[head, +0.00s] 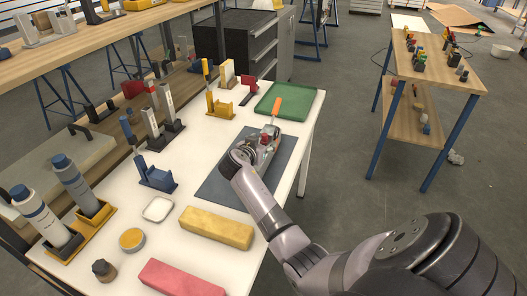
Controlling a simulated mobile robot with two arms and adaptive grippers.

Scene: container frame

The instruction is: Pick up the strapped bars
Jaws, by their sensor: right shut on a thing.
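My right arm reaches in from the lower right over the white table. My right gripper (262,145) is low over the dark grey mat (215,182) and is shut on a small grey and red bundle (270,133), which seems to be the strapped bars. An orange piece (277,107) sticks up just behind it; I cannot tell whether it is part of the bundle. The gripper and wrist hide much of the held thing, and I cannot tell whether it touches the mat. My left gripper is not in view.
A green tray (307,103) lies behind the mat. A yellow block (216,227) and a pink block (180,279) lie in front. A blue holder (157,178), a yellow holder (219,107) and bottles in a rack (86,228) stand to the left. A shelf table (435,70) stands at right.

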